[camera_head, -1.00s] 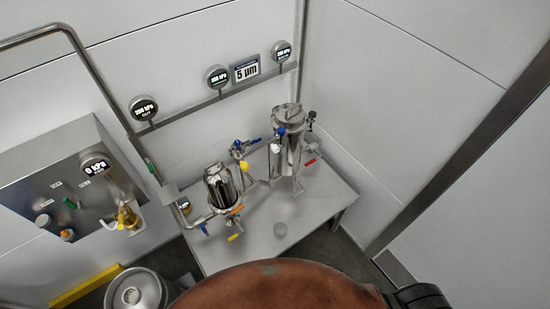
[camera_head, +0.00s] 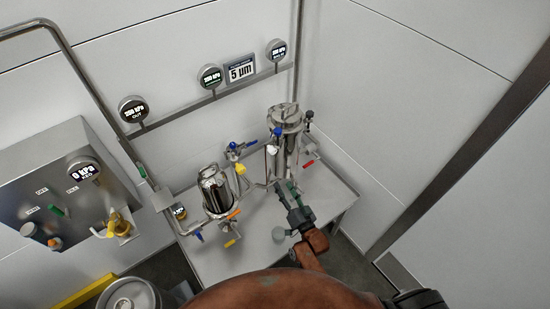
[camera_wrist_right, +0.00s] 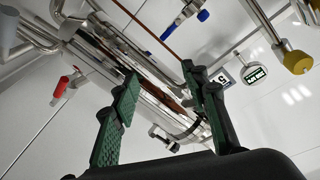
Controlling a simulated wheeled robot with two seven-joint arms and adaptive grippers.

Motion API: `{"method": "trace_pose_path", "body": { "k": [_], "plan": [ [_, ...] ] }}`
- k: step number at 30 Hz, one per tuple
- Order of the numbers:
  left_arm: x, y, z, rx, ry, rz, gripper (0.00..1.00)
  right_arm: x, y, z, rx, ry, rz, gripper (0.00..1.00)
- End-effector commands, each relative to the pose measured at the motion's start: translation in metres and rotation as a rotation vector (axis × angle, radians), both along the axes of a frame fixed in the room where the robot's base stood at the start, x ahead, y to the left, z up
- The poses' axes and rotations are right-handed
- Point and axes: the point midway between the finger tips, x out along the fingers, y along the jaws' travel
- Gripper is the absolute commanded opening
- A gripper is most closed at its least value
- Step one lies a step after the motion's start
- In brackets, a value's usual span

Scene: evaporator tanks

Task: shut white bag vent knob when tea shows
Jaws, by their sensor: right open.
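The small white knob (camera_head: 271,149) sits on the upper front of the tall steel housing (camera_head: 287,150), just below a blue handle, in the head view. My right gripper (camera_head: 284,188) is in front of the lower part of this housing, below the knob and apart from it. In the right wrist view its green fingers (camera_wrist_right: 160,84) are spread and empty, with the steel housing (camera_wrist_right: 148,106) behind them. I cannot pick out the white knob for sure in that view. No tea can be made out. My left gripper is not in view.
The shorter steel housing (camera_head: 215,190) stands left on the table (camera_head: 330,202), with blue, yellow and orange handles around it. A red handle (camera_head: 308,163) is right of the tall housing.

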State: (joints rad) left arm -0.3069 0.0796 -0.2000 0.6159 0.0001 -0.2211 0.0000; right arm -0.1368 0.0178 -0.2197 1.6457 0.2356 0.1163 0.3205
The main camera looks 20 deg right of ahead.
Motion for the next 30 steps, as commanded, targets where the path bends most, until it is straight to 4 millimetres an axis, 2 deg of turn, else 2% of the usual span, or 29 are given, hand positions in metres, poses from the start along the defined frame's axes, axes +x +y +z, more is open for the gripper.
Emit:
{"method": "trace_pose_path", "body": {
  "k": [3, 6, 9, 14, 21, 25, 30],
  "plan": [
    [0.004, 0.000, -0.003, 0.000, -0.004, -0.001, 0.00, 0.016, 0.006, 0.039, 0.101, -0.152, -0.019, 0.41],
    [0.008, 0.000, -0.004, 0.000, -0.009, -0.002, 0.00, 0.020, 0.007, 0.060, 0.155, -0.230, -0.030, 0.41],
    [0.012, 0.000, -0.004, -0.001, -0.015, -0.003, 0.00, 0.025, 0.007, 0.071, 0.179, -0.269, -0.033, 0.41],
    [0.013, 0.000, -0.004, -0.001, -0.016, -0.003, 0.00, 0.043, 0.009, 0.079, 0.184, -0.276, -0.035, 0.41],
    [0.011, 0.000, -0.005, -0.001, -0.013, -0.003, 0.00, 0.078, 0.012, 0.090, 0.182, -0.274, -0.034, 0.41],
    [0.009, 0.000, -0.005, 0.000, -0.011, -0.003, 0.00, 0.090, 0.013, 0.093, 0.181, -0.272, -0.034, 0.41],
    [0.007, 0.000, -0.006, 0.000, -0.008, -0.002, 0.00, 0.096, 0.014, 0.094, 0.180, -0.271, -0.035, 0.41]
  ]
}}
